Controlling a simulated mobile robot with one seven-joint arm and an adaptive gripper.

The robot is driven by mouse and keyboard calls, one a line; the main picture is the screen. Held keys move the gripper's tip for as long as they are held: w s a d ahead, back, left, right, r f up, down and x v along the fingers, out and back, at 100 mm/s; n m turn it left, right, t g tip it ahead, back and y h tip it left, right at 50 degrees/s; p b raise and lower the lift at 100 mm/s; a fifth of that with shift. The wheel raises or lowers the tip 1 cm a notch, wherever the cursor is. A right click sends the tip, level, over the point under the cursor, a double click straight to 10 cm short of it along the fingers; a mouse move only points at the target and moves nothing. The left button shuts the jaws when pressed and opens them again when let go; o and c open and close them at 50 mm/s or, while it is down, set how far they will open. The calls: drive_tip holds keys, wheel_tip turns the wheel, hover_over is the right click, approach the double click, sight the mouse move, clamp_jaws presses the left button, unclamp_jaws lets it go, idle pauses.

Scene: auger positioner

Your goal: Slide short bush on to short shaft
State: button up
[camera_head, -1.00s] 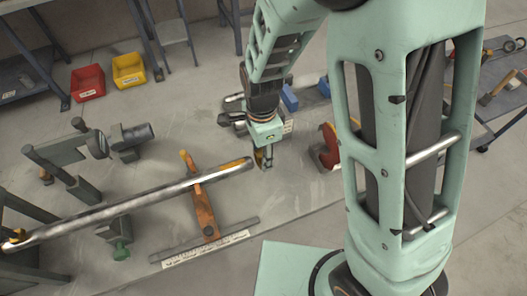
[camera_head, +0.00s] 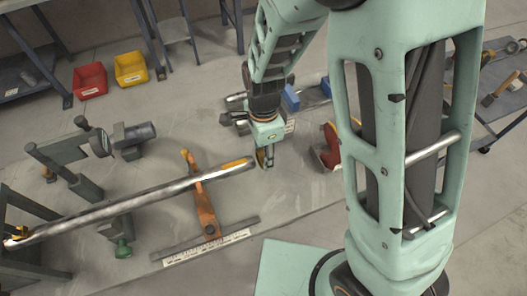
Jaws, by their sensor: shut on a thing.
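A long shiny steel shaft (camera_head: 130,205) runs from the frame at the lower left up to the middle, with a yellow-orange patch near its right end. An orange stand (camera_head: 207,212) is under its right part. My gripper (camera_head: 265,158) points down just beyond the right end of the shaft, close to it. It is shut on a small part that looks like the short bush, mostly hidden by the fingers. I cannot tell whether the part touches the shaft end. I cannot pick out a separate short shaft.
A dark green-grey frame (camera_head: 65,165) and a dark cylinder (camera_head: 140,132) stand at the left. A red bin (camera_head: 90,81) and a yellow bin (camera_head: 130,69) are behind. A red part (camera_head: 328,150) is right of my gripper. A ruler-marked bar (camera_head: 207,247) lies in front.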

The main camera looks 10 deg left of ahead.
sight(231, 165)
drive_tip(key=shift+s+a+p, duration=0.4)
drive_tip(key=shift+s+a, duration=0.4)
drive_tip(key=shift+a, duration=0.5)
drive_tip(key=shift+s+a+p, duration=0.45)
drive_tip(key=shift+s+a, duration=0.3)
drive_tip(key=shift+a, duration=0.5)
drive_tip(key=shift+s+a+p, duration=0.4)
drive_tip(key=shift+s+a, duration=0.4)
drive_tip(key=shift+a, duration=0.5)
idle(0.6)
drive_tip(key=o, duration=1.5)
wheel_tip(231, 165, up, 12)
